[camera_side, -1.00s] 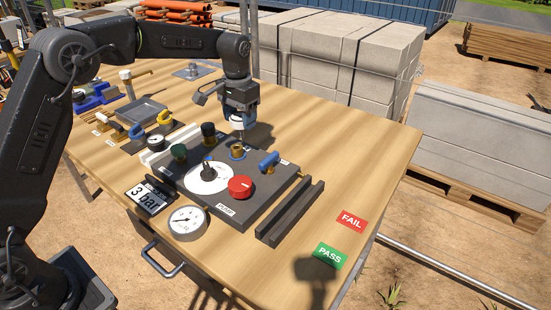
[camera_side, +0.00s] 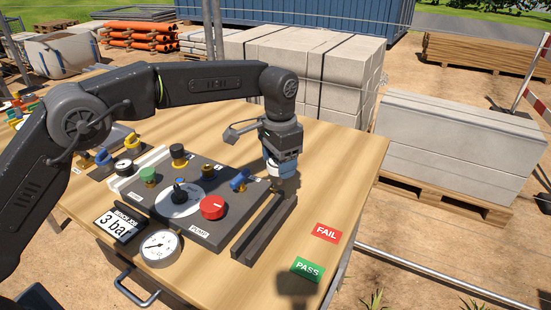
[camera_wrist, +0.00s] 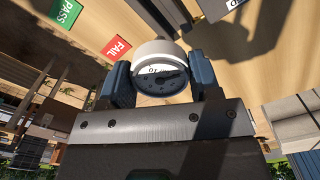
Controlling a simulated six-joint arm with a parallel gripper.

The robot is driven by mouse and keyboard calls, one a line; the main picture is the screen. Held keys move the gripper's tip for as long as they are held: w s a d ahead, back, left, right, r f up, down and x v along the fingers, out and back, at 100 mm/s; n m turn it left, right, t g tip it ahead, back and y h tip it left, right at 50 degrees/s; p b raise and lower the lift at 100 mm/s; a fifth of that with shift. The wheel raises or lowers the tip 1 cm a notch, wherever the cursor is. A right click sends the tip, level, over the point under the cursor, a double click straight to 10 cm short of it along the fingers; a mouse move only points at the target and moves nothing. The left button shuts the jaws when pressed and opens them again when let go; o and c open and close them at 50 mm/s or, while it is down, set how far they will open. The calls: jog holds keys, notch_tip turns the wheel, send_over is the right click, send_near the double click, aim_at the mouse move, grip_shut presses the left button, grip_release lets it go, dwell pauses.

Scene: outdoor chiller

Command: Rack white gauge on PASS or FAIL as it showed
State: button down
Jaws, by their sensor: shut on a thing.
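My gripper (camera_side: 281,170) is shut on the white gauge (camera_wrist: 157,52), held between two blue fingers in the wrist view. Its dial and dark needle partly show there, but the reading is too small to tell. In the side view my gripper hangs above the table just right of the test panel (camera_side: 165,222); the gauge is mostly hidden there. The red FAIL label (camera_side: 326,233) and green PASS label (camera_side: 307,269) lie at the table's right front. Both show in the wrist view, FAIL (camera_wrist: 117,47) nearer the gauge than PASS (camera_wrist: 64,12).
A dark slotted rail (camera_side: 262,232) stands along the panel's right side. The panel bears a red knob (camera_side: 212,207), a blue-handled valve (camera_side: 239,180) and a black knob (camera_side: 179,155). A large gauge (camera_side: 160,247) and a "3 bar" display (camera_side: 117,226) sit in front.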

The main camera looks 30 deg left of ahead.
aim_at(279, 183)
jog(key=shift+f, duration=2.5)
jog(key=shift+f, duration=0.3)
jog(key=shift+f, duration=1.2)
jog(key=shift+f, duration=0.3)
jog(key=shift+f, duration=0.7)
grip_release()
jog(key=shift+r, duration=3.5)
